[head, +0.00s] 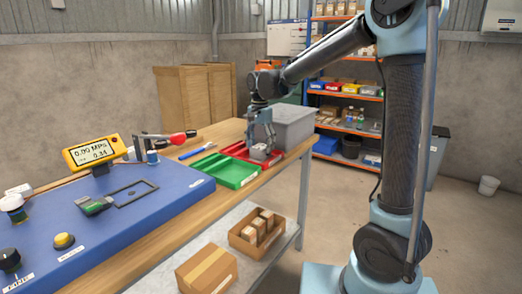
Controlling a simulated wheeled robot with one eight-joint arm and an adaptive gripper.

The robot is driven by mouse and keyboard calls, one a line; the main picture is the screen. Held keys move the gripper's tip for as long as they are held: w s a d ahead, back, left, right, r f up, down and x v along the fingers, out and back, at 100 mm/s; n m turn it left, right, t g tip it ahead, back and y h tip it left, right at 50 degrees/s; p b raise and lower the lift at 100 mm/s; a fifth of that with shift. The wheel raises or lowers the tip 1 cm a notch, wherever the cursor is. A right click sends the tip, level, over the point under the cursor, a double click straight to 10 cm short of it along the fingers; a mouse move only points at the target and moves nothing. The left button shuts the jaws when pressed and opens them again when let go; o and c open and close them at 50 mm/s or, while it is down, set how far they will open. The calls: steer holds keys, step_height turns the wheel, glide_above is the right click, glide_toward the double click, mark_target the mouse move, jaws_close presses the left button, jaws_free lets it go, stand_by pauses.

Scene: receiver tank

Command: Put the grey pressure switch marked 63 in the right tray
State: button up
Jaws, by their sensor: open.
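A small grey block-shaped part (259,153), which looks like the grey pressure switch, is at the red tray (236,148), the right one of two trays on the bench. Its marking is too small to read. My gripper (261,147) points down over the red tray, its fingers open around or just above the grey part. I cannot tell whether the fingers touch it. The green tray (231,184) lies to the left and nearer, and looks mostly empty.
A grey bin (293,125) stands behind the red tray. Cartons (207,270) lie on the lower shelf.

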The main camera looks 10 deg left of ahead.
mark_target(260, 146)
step_height(260, 146, up, 10)
stand_by(0.4)
steer(key=s+d+f+n+t, duration=0.1)
steer(key=s+d+f, duration=0.15)
steer(key=d, duration=0.95)
steer(key=s+d+f+n, duration=0.1)
steer(key=s+d, duration=0.3)
steer(key=d, duration=0.9)
steer(key=s+d+f+n+t, duration=0.1)
steer(key=s+d+f+n, duration=0.1)
steer(key=s+d+f, duration=1.3)
step_height(260, 146, down, 2)
steer(key=shift+s+d+f+n, duration=0.15)
steer(key=shift+s+d+n, duration=0.2)
steer(key=shift+s, duration=0.6)
